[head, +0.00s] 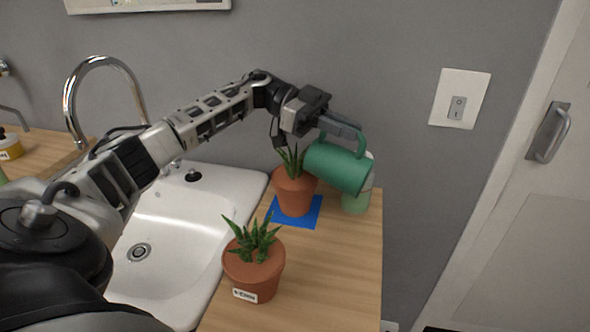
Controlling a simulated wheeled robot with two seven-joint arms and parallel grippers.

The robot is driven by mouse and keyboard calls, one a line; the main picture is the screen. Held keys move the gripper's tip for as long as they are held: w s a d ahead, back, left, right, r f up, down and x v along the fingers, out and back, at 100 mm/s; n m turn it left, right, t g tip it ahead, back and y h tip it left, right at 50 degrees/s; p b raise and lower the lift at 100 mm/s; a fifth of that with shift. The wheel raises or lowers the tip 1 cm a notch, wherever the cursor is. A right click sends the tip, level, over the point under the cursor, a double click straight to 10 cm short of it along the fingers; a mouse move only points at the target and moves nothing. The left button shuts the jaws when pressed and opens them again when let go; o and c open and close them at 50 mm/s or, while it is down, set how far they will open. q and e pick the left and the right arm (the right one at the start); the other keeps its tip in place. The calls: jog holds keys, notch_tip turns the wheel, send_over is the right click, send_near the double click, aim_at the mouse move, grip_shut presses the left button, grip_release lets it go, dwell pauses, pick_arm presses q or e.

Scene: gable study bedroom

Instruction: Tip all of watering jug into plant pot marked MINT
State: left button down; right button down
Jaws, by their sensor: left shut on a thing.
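The green watering jug (338,167) is tilted in the air, held at its handle by my left gripper (350,132). It hangs beside and partly above the right side of a terracotta pot (294,192) with a spiky plant, which stands on a blue square (313,216). No stream of water can be made out, and the jug's inside is hidden. A second terracotta pot (253,273) with a similar plant stands nearer on the counter. It has a white label (244,295) too small to read surely. No label shows on the far pot. My right gripper is not in view.
A pale green container (356,203) stands behind the jug, partly hidden, near the wooden counter's (340,270) right edge. A white sink (185,225) with a tall chrome tap (105,62) lies to the left. The counter right of the near pot is clear.

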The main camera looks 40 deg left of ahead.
aim_at(371, 164)
pick_arm(q)
jog(key=shift+w+d+r+p, duration=0.1)
jog(key=shift+d+r+p, duration=0.35)
jog(key=shift+r+p, duration=0.2)
jog(key=d+y, duration=0.3)
jog(key=w+d+g+y, duration=0.1)
jog(key=y, duration=0.1)
jog(key=shift+w+d+f, duration=0.1)
jog(key=shift+d+f, duration=0.3)
jog(key=w+d+f+g+y, duration=0.2)
jog(key=d+f+y, duration=0.3)
jog(key=y, duration=0.5)
jog(key=shift+w+d+f+g, duration=0.15)
jog(key=shift+d+f+g, duration=0.2)
jog(key=shift+d, duration=0.8)
jog(key=shift+r, duration=0.1)
